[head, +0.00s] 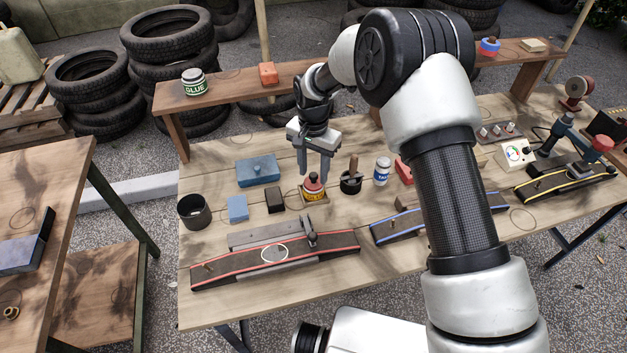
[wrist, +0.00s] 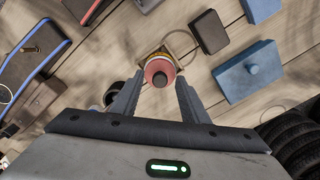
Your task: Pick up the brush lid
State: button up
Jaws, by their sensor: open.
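The brush lid (head: 313,182) looks like the reddish top with a dark knob on a small red and yellow can (head: 313,194) on the table. In the wrist view, the round pinkish-red lid (wrist: 158,66) and its knob show from above, just beyond the fingertips. My gripper (head: 313,172) points down over the can, with its fingers apart and empty. In the wrist view the two fingers of my gripper (wrist: 159,84) lie to either side of the lid's near edge. I cannot tell whether they touch it.
A blue box (head: 258,170), a smaller blue block (head: 237,208) and a dark block (head: 275,200) stand left of the can. A dark cup with a stick (head: 351,182) and a white bottle (head: 382,171) stand right. A red-edged strip stand (head: 325,243) lies in front.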

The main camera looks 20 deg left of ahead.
aim_at(314, 174)
grip_shut()
jog(key=shift+r, duration=0.1)
notch_tip(314, 174, up, 10)
dwell(0.6)
jog(key=c, duration=0.8)
grip_release()
grip_shut()
